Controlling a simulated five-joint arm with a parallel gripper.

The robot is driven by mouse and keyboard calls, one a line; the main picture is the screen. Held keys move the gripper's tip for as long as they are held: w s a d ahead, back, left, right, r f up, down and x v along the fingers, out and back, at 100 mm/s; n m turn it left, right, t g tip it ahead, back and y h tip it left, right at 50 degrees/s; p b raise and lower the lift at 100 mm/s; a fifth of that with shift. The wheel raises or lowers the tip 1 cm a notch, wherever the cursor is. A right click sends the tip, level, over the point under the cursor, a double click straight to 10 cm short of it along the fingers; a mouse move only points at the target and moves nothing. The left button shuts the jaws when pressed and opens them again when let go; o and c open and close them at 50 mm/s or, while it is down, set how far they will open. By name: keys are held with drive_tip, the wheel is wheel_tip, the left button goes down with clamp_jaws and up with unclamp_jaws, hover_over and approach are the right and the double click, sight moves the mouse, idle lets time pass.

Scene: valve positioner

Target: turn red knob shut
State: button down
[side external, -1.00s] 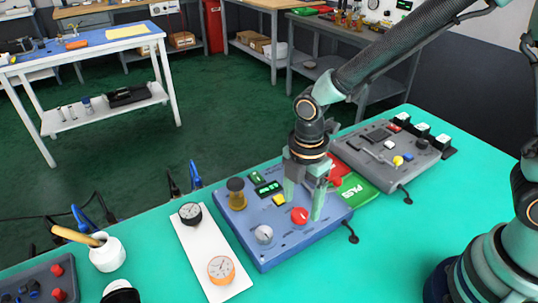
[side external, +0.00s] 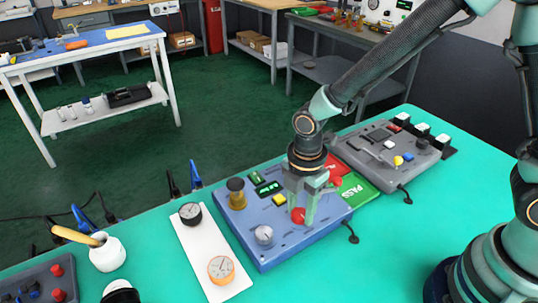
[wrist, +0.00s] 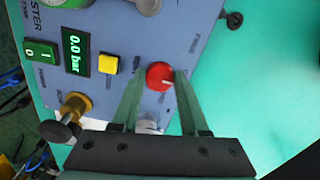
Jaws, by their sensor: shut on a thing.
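The red knob (side external: 297,216) is on the blue tester panel (side external: 268,250). It also shows in the wrist view (wrist: 160,73), with a pale mark on its face pointing toward lower right. My gripper (side external: 303,212) points down over the panel and is shut on the red knob, one finger on each side. In the wrist view my gripper (wrist: 158,82) has its two green fingers flanking the knob. In the side view a finger partly hides the knob. The panel's display (wrist: 76,50) reads 0.0 bar.
A yellow button (wrist: 108,64), a green switch (wrist: 40,53) and a brass knob (wrist: 72,107) are on the same panel. A white plate with two gauges (side external: 220,269) lies to its left. A green PASS sign (side external: 358,195) and a grey device (side external: 380,170) stand to the right.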

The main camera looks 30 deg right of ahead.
drive_tip(key=shift+m, duration=0.3)
drive_tip(key=m, duration=0.3)
drive_tip(key=shift+m, duration=0.4)
drive_tip(key=m, duration=0.4)
drive_tip(key=shift+m, duration=0.3)
drive_tip(key=m, duration=0.4)
drive_tip(key=shift+a+m, duration=0.1)
drive_tip(key=shift+m, duration=2.3)
drive_tip(key=shift+c, duration=2.1)
unclamp_jaws()
drive_tip(key=shift+r, duration=0.1)
